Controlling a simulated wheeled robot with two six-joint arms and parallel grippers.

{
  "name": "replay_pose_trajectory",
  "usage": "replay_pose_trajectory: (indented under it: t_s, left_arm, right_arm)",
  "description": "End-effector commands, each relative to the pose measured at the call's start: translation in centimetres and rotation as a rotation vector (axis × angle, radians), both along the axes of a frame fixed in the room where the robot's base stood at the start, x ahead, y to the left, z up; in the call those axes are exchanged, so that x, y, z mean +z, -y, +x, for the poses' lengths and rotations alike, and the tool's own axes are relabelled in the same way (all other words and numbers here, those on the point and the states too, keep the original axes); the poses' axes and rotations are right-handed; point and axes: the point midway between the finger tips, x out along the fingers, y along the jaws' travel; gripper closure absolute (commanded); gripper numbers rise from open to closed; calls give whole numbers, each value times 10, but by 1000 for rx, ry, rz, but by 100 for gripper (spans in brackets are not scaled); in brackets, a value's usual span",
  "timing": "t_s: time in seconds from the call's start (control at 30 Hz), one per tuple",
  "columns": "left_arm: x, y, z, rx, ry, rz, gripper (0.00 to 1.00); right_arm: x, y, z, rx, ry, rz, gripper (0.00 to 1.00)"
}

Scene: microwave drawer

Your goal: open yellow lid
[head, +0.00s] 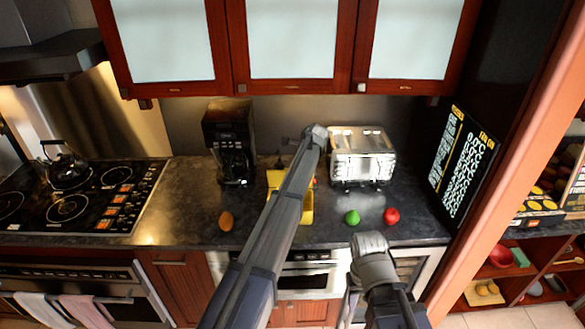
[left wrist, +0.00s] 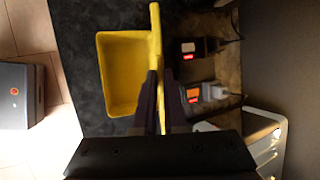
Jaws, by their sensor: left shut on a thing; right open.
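The yellow box (head: 307,207) sits on the dark counter, partly hidden behind my left arm in the head view. In the left wrist view the box (left wrist: 124,78) is open and its inside looks empty. Its yellow lid (left wrist: 155,35) stands up edge-on along one side of the box. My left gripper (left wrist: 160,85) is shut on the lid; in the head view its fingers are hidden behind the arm. My right gripper (head: 369,247) is open, in front of the counter's front edge and apart from the box; its fingertips are hard to make out.
A toaster (head: 362,156) stands right of the box, a coffee maker (head: 229,140) left. A green fruit (head: 352,217), a red fruit (head: 391,216) and an orange-brown item (head: 226,221) lie near the front edge. Small red-marked objects (left wrist: 190,48) stand behind the lid.

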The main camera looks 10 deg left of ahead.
Motion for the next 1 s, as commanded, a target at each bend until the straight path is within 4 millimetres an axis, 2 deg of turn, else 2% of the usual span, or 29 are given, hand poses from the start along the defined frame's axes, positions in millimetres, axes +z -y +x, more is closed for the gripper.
replay_pose_trajectory:
  t_s: [0.5, 0.53, 0.8, 1.0]
  left_arm:
    - [0, 0, 0, 0, 0, 0, 100]
    - [0, 0, 0, 0, 0, 0, 90]
    - [0, 0, 0, 0, 0, 0, 60]
    - [0, 0, 0, 0, 0, 0, 60]
  right_arm:
    - [0, 0, 0, 0, 0, 0, 50]
    - [0, 0, 0, 0, 0, 0, 50]
    - [0, 0, 0, 0, 0, 0, 50]
    - [0, 0, 0, 0, 0, 0, 50]
